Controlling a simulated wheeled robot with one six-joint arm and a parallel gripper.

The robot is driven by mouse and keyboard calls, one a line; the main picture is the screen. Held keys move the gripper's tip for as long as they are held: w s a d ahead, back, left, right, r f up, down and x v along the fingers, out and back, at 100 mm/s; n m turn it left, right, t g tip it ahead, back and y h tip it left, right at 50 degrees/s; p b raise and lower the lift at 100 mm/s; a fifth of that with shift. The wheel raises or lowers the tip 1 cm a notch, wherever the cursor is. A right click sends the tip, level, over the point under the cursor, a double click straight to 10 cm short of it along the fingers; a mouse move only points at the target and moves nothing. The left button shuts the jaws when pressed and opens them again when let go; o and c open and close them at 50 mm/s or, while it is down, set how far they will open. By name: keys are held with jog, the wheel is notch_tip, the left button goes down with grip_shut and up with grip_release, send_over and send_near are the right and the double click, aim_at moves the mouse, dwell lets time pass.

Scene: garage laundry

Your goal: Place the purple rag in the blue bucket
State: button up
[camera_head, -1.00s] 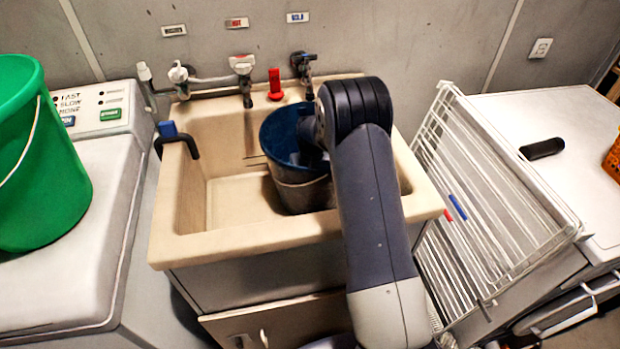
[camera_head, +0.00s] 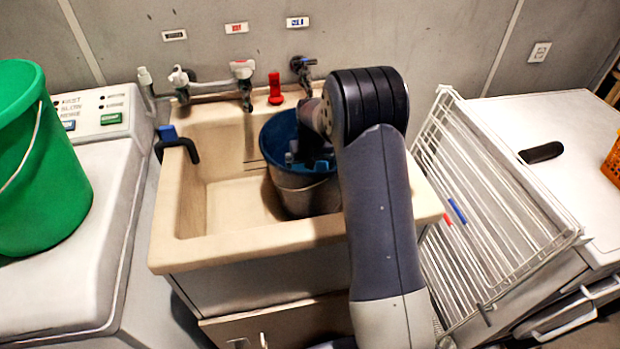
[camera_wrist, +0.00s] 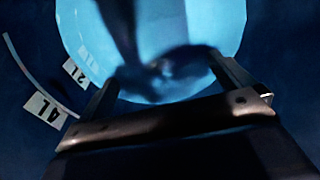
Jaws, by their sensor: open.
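The blue bucket (camera_head: 276,142), blue inside and greyish outside, stands upright in the sink basin. Its inner wall with 2L and 4L marks and its pale lit floor (camera_wrist: 190,25) fill the wrist view. My gripper (camera_wrist: 168,76) is open, pointing down inside the bucket, with its two fingers apart; in the head view it shows partly below the rim (camera_head: 308,158). A dark patch (camera_wrist: 180,62) lies on the bucket floor between the fingertips; I cannot tell whether it is the purple rag or a shadow. No clearly purple cloth shows elsewhere.
The beige sink (camera_head: 225,205) surrounds the bucket, with free room to its left. Taps (camera_head: 242,70) and a red object (camera_head: 275,90) are behind it. A white wire rack (camera_head: 485,190) leans at the right. A green bucket (camera_head: 35,165) stands on the left machine.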

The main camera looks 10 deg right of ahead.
jog(key=r, duration=0.5)
jog(key=shift+s, duration=0.35)
jog(key=f, duration=0.4)
jog(key=w+f, duration=0.1)
jog(key=f, duration=0.3)
jog(key=f+b, duration=0.1)
jog(key=f, duration=0.4)
jog(key=shift+w, duration=0.25)
notch_tip(320, 180, up, 3)
jog(key=shift+r+p, duration=0.15)
jog(key=shift+p, duration=0.25)
jog(key=shift+r, duration=0.75)
